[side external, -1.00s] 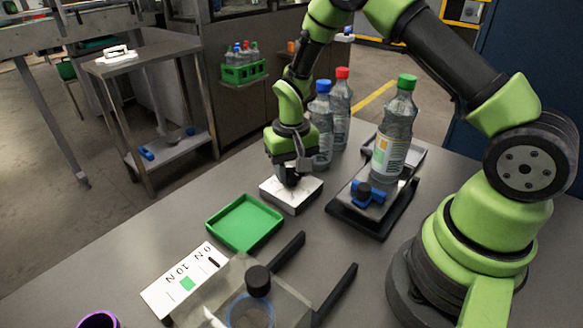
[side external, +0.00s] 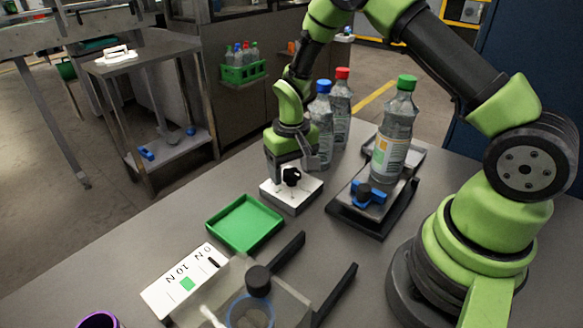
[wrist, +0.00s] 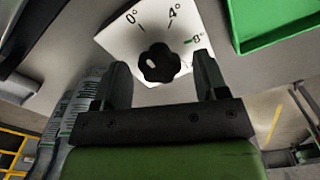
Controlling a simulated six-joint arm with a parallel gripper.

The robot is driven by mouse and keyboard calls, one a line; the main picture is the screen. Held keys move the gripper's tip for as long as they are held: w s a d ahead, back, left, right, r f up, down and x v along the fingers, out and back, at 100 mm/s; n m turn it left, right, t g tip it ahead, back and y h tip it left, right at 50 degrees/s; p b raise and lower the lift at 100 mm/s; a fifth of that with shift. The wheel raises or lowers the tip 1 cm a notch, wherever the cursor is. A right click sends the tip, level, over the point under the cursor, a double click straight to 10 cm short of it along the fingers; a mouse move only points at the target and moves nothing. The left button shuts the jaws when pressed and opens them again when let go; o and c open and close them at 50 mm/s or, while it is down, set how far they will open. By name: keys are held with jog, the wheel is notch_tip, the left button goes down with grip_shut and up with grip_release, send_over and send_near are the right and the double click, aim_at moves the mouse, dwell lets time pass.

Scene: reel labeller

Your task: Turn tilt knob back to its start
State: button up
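The tilt knob (side external: 291,177) is black and lobed and sits on a white dial box (side external: 294,196). In the wrist view the knob (wrist: 158,63) shows a small white mark on its left part, and the white dial face (wrist: 118,38) carries 0°, 4° and 8° marks, with a green tick near 8°. I cannot tell the exact reading. My gripper (wrist: 161,82) is open and empty, its two fingers apart on either side and short of the knob. In the side view my gripper (side external: 288,158) is just behind the knob, its fingertips partly hidden.
A green tray (side external: 245,223) lies left of the dial box. A green-capped bottle (side external: 393,140) stands on a black stand (side external: 373,219) to the right. Blue-capped (side external: 321,125) and red-capped (side external: 341,105) bottles stand close behind my gripper.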

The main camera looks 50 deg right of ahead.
notch_tip(320, 180, up, 10)
dwell(0.6)
notch_tip(320, 180, up, 12)
jog(key=r+t, duration=0.1)
jog(key=t, duration=0.2)
send_over(292, 172)
jog(key=s+a, duration=0.3)
jog(key=s, duration=0.4)
jog(key=s+a+r+t+y, duration=0.1)
jog(key=s+t, duration=0.1)
jog(key=s, duration=0.4)
jog(key=s+a+r+t+y, duration=0.1)
jog(key=s+a+r+t, duration=0.1)
jog(key=s, duration=0.4)
jog(key=shift+a+r, duration=0.15)
jog(key=shift+r, duration=0.1)
